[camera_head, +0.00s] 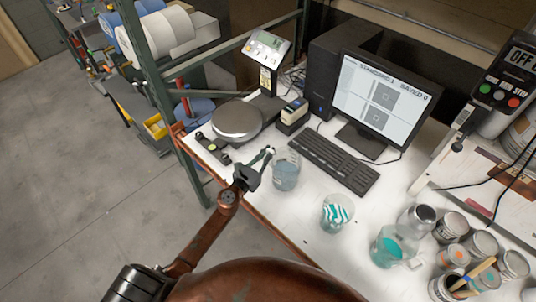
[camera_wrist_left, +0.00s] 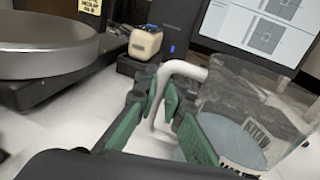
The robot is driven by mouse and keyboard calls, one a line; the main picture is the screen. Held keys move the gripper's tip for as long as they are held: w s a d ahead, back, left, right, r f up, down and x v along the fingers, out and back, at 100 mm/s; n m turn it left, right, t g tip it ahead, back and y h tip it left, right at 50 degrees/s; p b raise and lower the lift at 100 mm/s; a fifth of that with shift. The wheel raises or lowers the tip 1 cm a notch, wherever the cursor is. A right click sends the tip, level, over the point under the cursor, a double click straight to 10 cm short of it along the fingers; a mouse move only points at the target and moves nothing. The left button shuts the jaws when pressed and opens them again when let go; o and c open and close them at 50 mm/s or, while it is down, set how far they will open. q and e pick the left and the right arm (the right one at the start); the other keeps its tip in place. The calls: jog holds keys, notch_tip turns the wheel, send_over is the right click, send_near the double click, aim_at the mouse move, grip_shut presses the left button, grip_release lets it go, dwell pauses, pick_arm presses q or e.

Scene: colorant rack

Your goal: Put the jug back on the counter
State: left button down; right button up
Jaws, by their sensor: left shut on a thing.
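The jug (camera_head: 286,172) is clear, with a pale handle and a grey-blue lower part. It is at the counter's (camera_head: 268,208) front edge side, left of the keyboard. My left gripper (camera_head: 268,154) is at the jug's left side, shut on its handle. In the left wrist view the green fingers (camera_wrist_left: 165,108) are on either side of the white handle, and the jug (camera_wrist_left: 250,100) fills the right side. I cannot tell whether the jug's base touches the counter. My right gripper is not in view.
A scale with a round plate (camera_head: 238,121) stands left of the jug. A keyboard (camera_head: 333,160) and monitor (camera_head: 381,98) are behind and right. A cup with teal stripes (camera_head: 336,213), a teal container (camera_head: 388,246) and several cans (camera_head: 452,226) stand to the right. White counter shows between jug and striped cup.

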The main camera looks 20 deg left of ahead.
pick_arm(q)
jog(key=shift+r, duration=0.15)
jog(key=c, duration=2)
grip_release()
jog(key=shift+f, duration=0.2)
jog(key=shift+c, duration=0.2)
jog(key=shift+r, duration=0.1)
jog(key=shift+s+r, duration=0.1)
jog(key=s+a+b, duration=0.2)
jog(key=s, duration=0.9)
jog(key=shift+s, duration=0.35)
jog(key=shift+a, duration=0.15)
